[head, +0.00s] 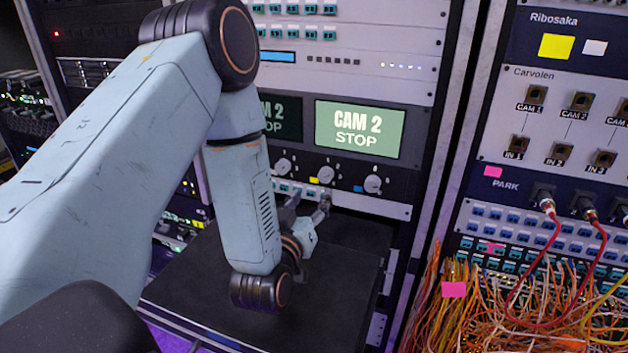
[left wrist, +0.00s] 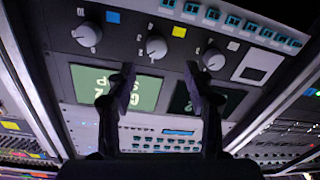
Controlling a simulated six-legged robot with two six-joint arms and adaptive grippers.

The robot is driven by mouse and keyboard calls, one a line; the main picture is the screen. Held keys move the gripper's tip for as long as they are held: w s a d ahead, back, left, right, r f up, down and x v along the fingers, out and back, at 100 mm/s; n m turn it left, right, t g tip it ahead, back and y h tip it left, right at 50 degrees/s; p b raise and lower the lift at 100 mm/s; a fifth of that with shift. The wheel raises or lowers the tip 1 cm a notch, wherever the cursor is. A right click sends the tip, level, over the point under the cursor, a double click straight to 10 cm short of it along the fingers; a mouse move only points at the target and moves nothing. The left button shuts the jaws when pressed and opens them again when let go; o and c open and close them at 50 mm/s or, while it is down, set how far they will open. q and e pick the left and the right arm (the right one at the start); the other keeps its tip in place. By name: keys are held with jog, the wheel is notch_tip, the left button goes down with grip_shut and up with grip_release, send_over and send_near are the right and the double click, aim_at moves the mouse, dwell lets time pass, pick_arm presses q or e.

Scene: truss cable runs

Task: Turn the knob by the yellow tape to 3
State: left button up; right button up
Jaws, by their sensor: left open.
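The knob by the yellow tape is the middle one of three round grey knobs (head: 326,174) on a dark panel below the screens. The yellow tape (head: 314,180) sits just left of and below it. My left gripper (head: 309,207) is open and empty, just below and in front of the panel. The left wrist view is upside down; there the middle knob (left wrist: 157,47) lies just beyond and between the spread fingertips (left wrist: 161,72), and neither seems to touch it. The yellow tape (left wrist: 179,31) is beside it. The knob's digits are too small to read.
The other knobs stand at the left (head: 283,167) and right (head: 373,184), the right one with blue tape (head: 358,189). A black shelf (head: 335,285) lies below. Loose cables (head: 530,305) hang at the right.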

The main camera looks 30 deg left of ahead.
aim_at(324, 178)
pick_arm(q)
jog(key=p+x, duration=0.1)
jog(key=x, duration=0.6)
jog(key=shift+w+d, duration=0.1)
jog(key=shift+w+d+r, duration=0.1)
jog(key=shift+w+d, duration=0.1)
jog(key=shift+w, duration=0.05)
jog(key=shift+s+d, duration=0.1)
jog(key=shift+s, duration=0.05)
jog(key=shift+a, duration=0.35)
jog(key=c, duration=0.3)
jog(key=shift+d, duration=0.25)
jog(key=c, duration=0.5)
jog(key=shift+a, duration=0.15)
grip_shut()
